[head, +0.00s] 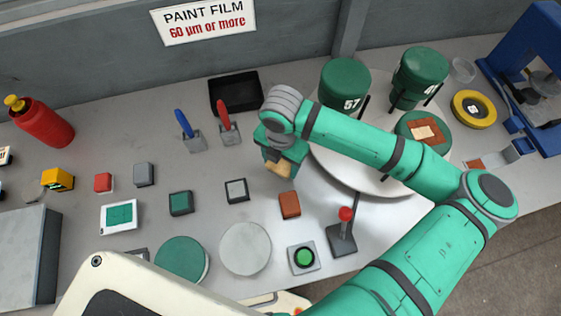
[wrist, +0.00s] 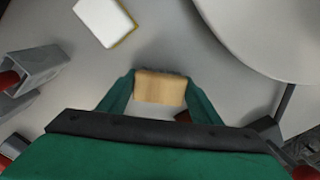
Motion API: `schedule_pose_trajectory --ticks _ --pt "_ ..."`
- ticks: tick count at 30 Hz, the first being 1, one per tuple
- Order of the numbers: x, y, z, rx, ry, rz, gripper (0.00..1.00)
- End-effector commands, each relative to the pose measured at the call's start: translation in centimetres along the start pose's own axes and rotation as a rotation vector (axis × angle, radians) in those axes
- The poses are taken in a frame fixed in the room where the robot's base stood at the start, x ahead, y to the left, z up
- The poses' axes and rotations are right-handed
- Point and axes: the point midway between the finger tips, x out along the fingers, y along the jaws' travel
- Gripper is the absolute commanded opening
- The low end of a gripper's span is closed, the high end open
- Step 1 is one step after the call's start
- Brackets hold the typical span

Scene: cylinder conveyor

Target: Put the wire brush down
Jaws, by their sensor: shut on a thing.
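My gripper (head: 280,160) is shut on the wire brush (head: 284,170), near the middle of the table (head: 330,215). In the wrist view, the two green fingers of my gripper (wrist: 160,84) hold the brush's pale wooden block (wrist: 160,89) between them. Dark bristles show along its far edge. In the head view the arm and gripper hide most of the brush. I cannot tell whether the brush touches the table or hangs a little above it.
A round turntable (head: 372,184) with green numbered cylinders is close on the right. Blue (head: 183,122) and red (head: 224,117) levers stand to the left. A white and yellow block (wrist: 104,20) lies nearby in the wrist view. A red-knobbed lever (head: 344,222) stands in front.

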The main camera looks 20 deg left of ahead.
Motion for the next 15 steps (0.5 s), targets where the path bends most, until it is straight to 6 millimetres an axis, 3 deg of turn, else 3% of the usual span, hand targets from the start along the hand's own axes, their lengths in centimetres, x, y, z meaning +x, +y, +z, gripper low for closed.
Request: schedule_pose_trajectory --ticks 13,14,15 --pt "1.3 0.1 0.1 0.003 0.002 0.002 0.33" --pt "1.4 0.1 0.0 0.002 0.003 0.002 0.63" --pt "1.4 0.1 0.0 0.002 0.003 0.003 0.72"
